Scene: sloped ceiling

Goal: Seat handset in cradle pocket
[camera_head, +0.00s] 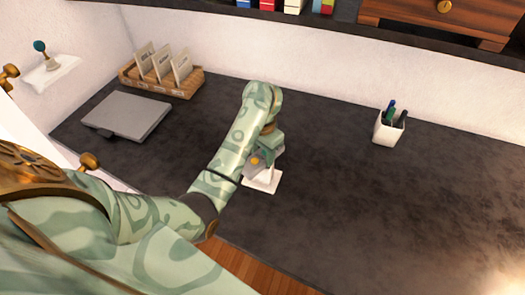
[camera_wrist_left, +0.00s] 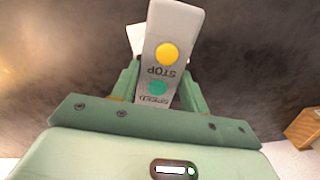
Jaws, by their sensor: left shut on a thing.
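The handset (camera_wrist_left: 170,65) is a slim light-grey block with a yellow button, a teal button and the printed word STOP. My left gripper (camera_wrist_left: 160,90) is shut on it, with a green finger on either side. In the head view the left gripper (camera_head: 264,158) is low over the desk, and the handset (camera_head: 252,170) shows partly under my arm. A white piece (camera_head: 265,182), apparently the cradle, is on the desk just below the gripper. It also shows partly behind the handset in the wrist view (camera_wrist_left: 134,38). Its pocket is hidden. I cannot tell whether the handset touches it. My right gripper is not visible.
On the dark desk (camera_head: 330,200), a closed grey laptop-like slab (camera_head: 127,114) and a wooden card holder (camera_head: 160,82) stand at the left. A white pen cup (camera_head: 388,130) stands at the back right. The right half of the desk is mostly clear.

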